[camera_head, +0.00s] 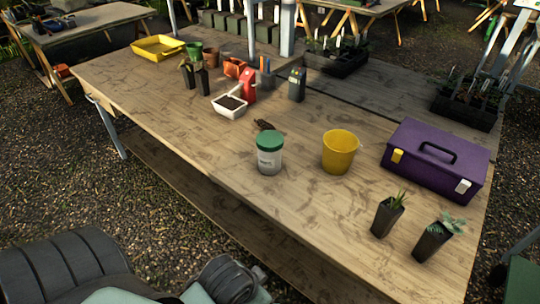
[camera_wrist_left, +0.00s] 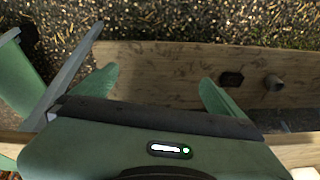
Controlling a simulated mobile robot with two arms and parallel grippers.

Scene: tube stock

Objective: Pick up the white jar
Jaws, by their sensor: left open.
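The white jar (camera_head: 268,160) with a green lid stands upright on the wooden table (camera_head: 320,215), near its front edge, in the head view. A label shows on its side. My left gripper (camera_wrist_left: 158,92) shows in the left wrist view with its two green fingers spread apart and nothing between them. The jar cannot be made out in that view. In the head view only parts of my arm show at the bottom left, well short of the jar. My right gripper is in neither view.
A yellow bucket (camera_head: 339,151) stands right of the jar, and a small dark item (camera_head: 265,125) lies just behind it. A purple toolbox (camera_head: 436,160) and two potted seedlings (camera_head: 387,215) are farther right. The tabletop left of the jar is clear.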

